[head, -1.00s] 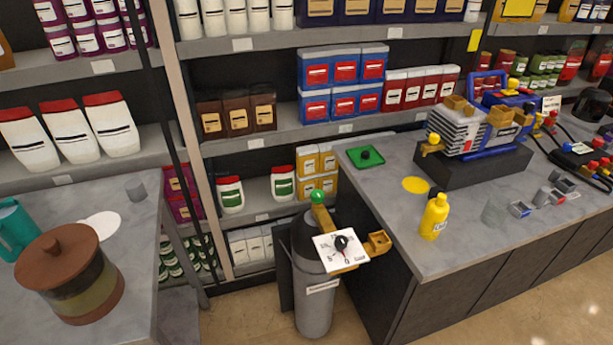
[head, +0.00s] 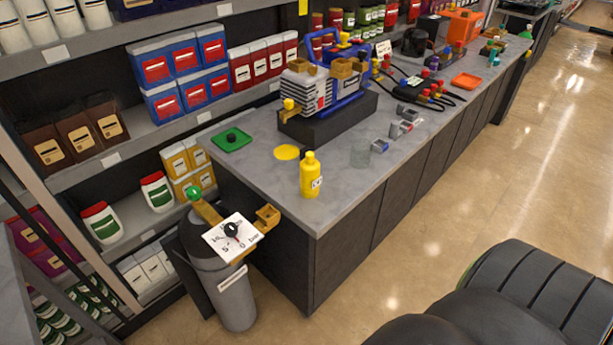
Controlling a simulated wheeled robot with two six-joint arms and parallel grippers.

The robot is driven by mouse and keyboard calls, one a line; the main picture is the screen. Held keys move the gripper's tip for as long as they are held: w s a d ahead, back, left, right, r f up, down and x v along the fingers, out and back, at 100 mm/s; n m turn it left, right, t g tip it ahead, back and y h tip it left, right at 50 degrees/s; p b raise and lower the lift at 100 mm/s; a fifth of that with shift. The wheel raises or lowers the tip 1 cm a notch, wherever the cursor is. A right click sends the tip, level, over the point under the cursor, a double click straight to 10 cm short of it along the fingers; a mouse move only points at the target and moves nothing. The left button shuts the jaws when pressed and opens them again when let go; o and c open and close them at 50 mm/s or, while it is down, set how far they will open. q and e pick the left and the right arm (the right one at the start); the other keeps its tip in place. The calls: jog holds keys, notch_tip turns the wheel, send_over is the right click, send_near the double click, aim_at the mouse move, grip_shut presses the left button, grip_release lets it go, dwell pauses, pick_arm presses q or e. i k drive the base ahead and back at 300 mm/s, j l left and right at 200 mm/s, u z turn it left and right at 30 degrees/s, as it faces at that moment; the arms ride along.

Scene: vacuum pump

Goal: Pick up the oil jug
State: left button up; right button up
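A yellow bottle with a yellow cap and a small white label (head: 310,176), which looks like the oil jug, stands upright near the front left corner of the grey counter (head: 262,188). A blue and grey pump (head: 325,80) sits on a dark block behind it. Neither gripper shows in the head view. A black rounded shape at the lower right looks like part of my own arm, and its gripper is out of frame.
A grey gas cylinder (head: 228,292) with a dial plate (head: 226,240) stands left of the counter. Open floor (head: 440,240) lies right of the counter.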

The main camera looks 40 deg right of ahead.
aim_at(310, 179)
jog(key=z, duration=1.35)
